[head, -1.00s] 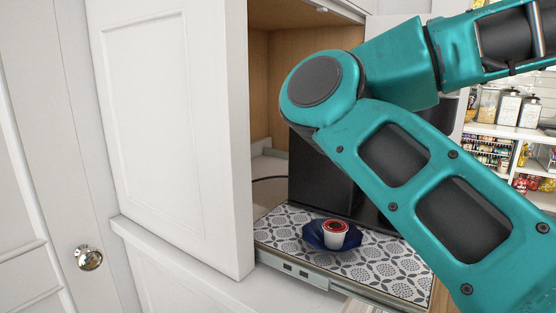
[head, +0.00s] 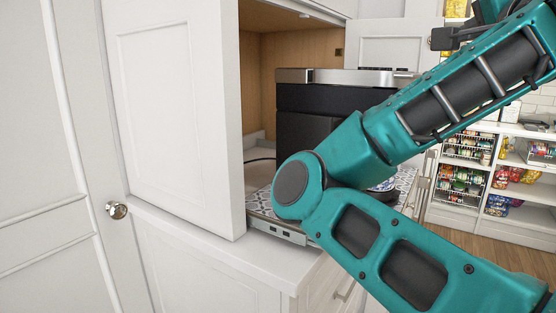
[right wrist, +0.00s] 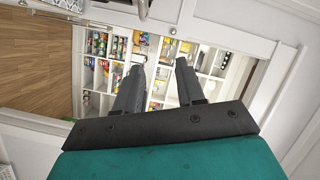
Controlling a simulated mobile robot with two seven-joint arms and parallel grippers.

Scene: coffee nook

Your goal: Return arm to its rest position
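My right arm (head: 335,190), teal with dark panels, crosses the right half of the head view, its elbow in front of the cabinet. Its far end rises toward the top right corner, where a dark part (head: 465,35) shows, partly cut off. In the right wrist view my right gripper (right wrist: 160,66) has its two dark fingers apart with nothing between them. It points toward distant pantry shelves. My left gripper is in neither view.
A black coffee machine (head: 305,125) stands in the open cabinet on a patterned pull-out tray (head: 260,201), partly behind my arm. A white cabinet door (head: 175,110) stands left. Stocked shelves (head: 470,165) are at right, with open wooden floor (head: 460,235) before them.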

